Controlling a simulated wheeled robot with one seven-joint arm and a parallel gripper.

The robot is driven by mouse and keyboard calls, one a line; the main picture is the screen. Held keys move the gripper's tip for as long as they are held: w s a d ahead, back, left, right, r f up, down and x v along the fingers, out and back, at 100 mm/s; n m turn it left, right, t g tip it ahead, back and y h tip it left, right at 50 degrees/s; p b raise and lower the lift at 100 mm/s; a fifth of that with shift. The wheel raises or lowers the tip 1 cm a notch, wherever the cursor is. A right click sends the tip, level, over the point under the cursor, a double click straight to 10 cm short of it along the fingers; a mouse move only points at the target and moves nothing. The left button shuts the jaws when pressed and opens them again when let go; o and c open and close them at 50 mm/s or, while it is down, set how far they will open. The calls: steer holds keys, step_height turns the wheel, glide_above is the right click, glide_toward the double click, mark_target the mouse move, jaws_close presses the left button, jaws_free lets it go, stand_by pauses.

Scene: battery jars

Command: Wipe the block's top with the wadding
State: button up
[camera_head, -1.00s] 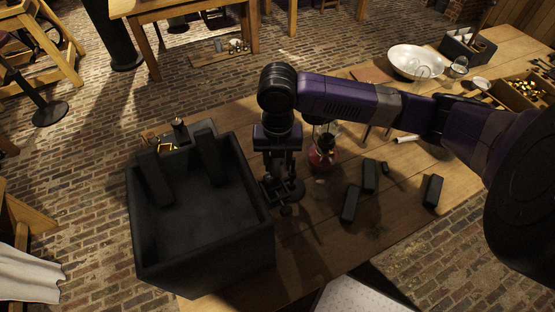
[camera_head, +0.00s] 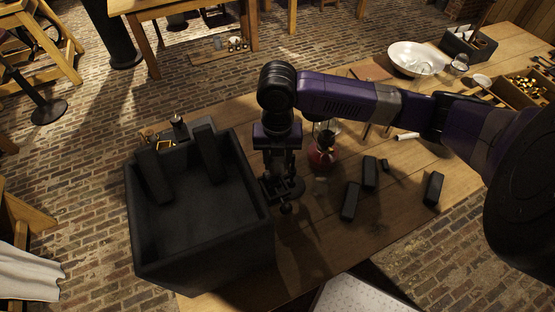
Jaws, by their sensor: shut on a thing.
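My gripper (camera_head: 283,204) points down just right of the large open black jar (camera_head: 258,225), low over the table. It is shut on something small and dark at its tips. I cannot make out whether this is the wadding. A dark round piece shows around the fingers, partly hidden by them. Several dark blocks lie on the table to the right: one block (camera_head: 350,201), a second block (camera_head: 370,173) and a third block (camera_head: 433,188). I cannot tell which block the task means. Two dark slabs, a left slab (camera_head: 154,176) and a right slab (camera_head: 209,153), lean inside the jar.
A red-based glass lamp or vessel (camera_head: 322,156) stands close behind and right of my gripper. A white bowl (camera_head: 416,58), a dark crate (camera_head: 467,44) and a wooden tray (camera_head: 527,88) are at the far right. The table's front right (camera_head: 320,235) is bare.

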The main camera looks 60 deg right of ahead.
steer(key=shift+f+b, duration=0.5)
steer(key=shift+f, duration=0.2)
steer(key=shift+w+a, duration=1.15)
steer(key=shift+a, duration=0.65)
steer(key=shift+s+d+r, duration=0.2)
steer(key=shift+s+d, duration=0.4)
steer(key=shift+d, duration=0.25)
steer(key=shift+s+d+r, duration=0.15)
steer(key=shift+s+d, duration=0.4)
steer(key=shift+d, duration=0.3)
steer(key=shift+d+r+p, duration=0.1)
steer(key=shift+r+p, duration=1.85)
steer(key=shift+r, duration=1.05)
steer(key=shift+r, duration=0.1)
steer(key=shift+r+p, duration=0.35)
steer(key=shift+r, duration=1.05)
